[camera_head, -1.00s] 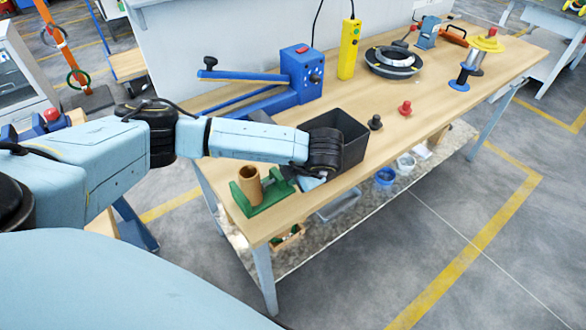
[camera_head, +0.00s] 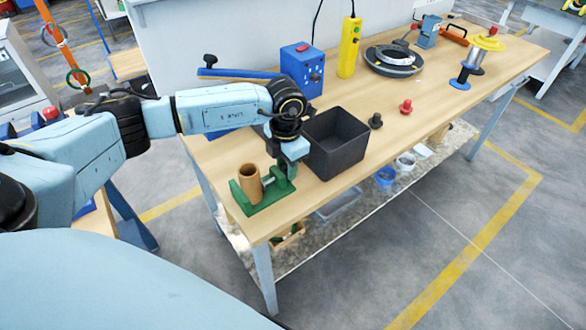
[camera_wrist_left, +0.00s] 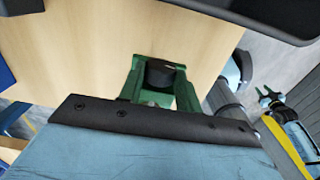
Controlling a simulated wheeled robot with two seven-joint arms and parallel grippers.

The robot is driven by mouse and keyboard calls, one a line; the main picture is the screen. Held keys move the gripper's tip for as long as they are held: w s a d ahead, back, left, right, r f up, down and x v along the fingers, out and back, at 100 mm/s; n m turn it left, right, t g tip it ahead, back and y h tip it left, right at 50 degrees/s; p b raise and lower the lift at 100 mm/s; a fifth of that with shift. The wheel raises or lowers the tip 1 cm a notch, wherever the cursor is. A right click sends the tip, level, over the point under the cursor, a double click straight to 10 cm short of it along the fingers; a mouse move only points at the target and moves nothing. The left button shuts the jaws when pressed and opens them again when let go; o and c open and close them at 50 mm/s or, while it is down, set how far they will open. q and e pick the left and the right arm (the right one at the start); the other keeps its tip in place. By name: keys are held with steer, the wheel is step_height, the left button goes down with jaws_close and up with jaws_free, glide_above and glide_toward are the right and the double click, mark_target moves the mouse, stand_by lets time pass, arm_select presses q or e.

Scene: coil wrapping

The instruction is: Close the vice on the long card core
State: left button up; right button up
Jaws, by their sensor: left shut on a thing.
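The green vice (camera_head: 264,207) stands at the near left corner of the workbench. The brown card core (camera_head: 250,184) stands upright in it, open end up, at the left jaw. In the head view a gap shows between the core and the right jaw. My left gripper (camera_head: 291,170) points down at the vice's right end and is shut on a part of the vice there; its fingers hide which part.
A black open bin (camera_head: 338,158) stands close to the right of my left gripper. A black knob (camera_head: 376,121) and a red knob (camera_head: 406,107) stand farther right. The bench edge is just in front of the vice.

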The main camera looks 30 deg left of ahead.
arm_select(q)
steer(key=shift+h, duration=0.3)
steer(key=shift+a+f, duration=0.1)
steer(key=shift+w+a+f+g+h+b, duration=0.1)
steer(key=shift+a+f+g+h+b, duration=0.1)
steer(key=shift+g+h+b, duration=0.5)
steer(key=shift+a+h+b, duration=0.1)
steer(key=shift+h+b, duration=0.5)
steer(key=shift+h, duration=0.2)
steer(key=shift+r, duration=0.15)
steer(key=o, duration=0.6)
steer(key=shift+w, duration=0.1)
